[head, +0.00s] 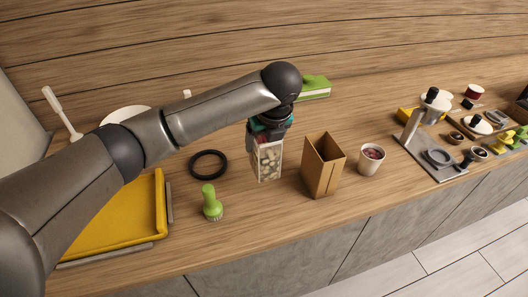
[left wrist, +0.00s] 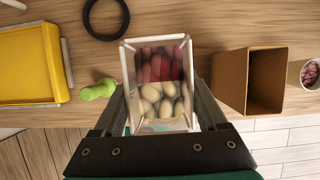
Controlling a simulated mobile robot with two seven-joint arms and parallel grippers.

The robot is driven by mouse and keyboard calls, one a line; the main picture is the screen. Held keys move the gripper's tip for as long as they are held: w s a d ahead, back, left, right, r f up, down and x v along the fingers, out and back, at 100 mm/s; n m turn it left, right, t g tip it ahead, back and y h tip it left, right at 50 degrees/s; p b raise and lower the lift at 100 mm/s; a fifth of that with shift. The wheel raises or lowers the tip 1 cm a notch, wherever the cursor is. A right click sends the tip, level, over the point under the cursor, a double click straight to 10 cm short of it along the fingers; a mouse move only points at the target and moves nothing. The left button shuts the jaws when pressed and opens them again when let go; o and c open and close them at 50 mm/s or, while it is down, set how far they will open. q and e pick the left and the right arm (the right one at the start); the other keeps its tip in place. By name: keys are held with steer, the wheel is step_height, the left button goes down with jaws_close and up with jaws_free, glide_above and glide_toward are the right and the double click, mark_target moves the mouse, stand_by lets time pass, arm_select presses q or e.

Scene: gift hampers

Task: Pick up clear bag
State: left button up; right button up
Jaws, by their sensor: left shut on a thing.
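The clear bag (head: 268,163) stands upright on the wooden counter in the head view, with pale and dark red egg-shaped pieces inside. My left gripper (head: 267,135) reaches down over its top from above. In the left wrist view the clear bag (left wrist: 157,80) sits between the two fingers of my left gripper (left wrist: 160,110), which is shut on it. I cannot tell whether its base touches the counter. My right gripper is in neither view.
An open brown paper bag (head: 322,166) stands just right of the clear bag, with a cup (head: 371,159) beyond it. A green brush (head: 211,204) and a black ring (head: 208,164) lie to the left, near a yellow tray (head: 120,222). A coffee stand (head: 433,145) is far right.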

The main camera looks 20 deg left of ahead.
arm_select(q)
step_height(320, 180, up, 9)
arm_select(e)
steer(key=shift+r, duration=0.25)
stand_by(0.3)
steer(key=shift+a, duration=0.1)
